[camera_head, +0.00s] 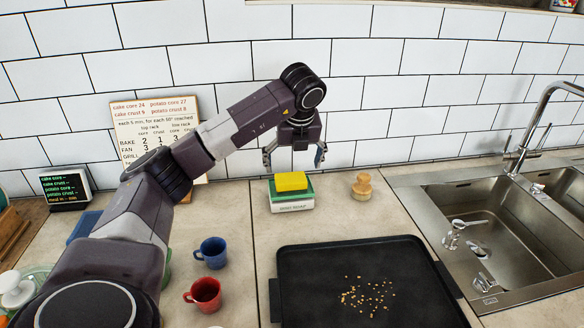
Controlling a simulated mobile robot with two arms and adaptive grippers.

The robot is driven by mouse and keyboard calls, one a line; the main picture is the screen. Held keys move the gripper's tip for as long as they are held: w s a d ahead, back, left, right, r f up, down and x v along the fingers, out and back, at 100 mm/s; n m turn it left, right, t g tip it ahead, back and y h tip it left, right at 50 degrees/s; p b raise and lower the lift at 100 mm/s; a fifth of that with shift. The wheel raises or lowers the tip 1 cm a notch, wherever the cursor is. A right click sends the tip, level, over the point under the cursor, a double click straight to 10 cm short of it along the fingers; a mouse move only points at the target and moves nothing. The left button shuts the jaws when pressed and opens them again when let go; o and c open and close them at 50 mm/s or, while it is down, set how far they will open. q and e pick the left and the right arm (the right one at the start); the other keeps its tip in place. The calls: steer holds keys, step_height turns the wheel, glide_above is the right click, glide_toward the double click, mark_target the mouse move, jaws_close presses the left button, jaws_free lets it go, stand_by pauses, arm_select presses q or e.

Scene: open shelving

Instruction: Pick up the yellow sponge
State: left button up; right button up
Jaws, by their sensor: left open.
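The yellow sponge (291,181) is a small block lying on top of a green and white box-like holder (291,198) on the counter near the tiled wall. My left gripper (294,158) hangs above the sponge, pointing down. Its fingers are spread wide and nothing is between them. The fingertips appear higher than the sponge and apart from it. My right gripper is not in the picture.
A wooden brush or stopper (362,186) stands right of the holder. A black tray (361,252) with crumbs lies in front. Blue (211,252) and red (204,294) mugs stand left. A steel sink (497,228) and faucet (530,135) are at right.

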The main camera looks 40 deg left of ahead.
mark_target(291, 178)
arm_select(q)
steer(key=shift+x, duration=1)
steer(key=shift+w+a+f+p, duration=0.1)
steer(key=shift+a+f+p, duration=0.1)
steer(key=shift+p, duration=0.15)
steer(key=p+x, duration=0.1)
steer(key=x, duration=0.3)
steer(key=shift+a+f, duration=0.25)
steer(key=shift+w+f, duration=0.1)
steer(key=shift+f, duration=0.15)
steer(key=c, duration=0.9)
steer(key=shift+c, duration=0.2)
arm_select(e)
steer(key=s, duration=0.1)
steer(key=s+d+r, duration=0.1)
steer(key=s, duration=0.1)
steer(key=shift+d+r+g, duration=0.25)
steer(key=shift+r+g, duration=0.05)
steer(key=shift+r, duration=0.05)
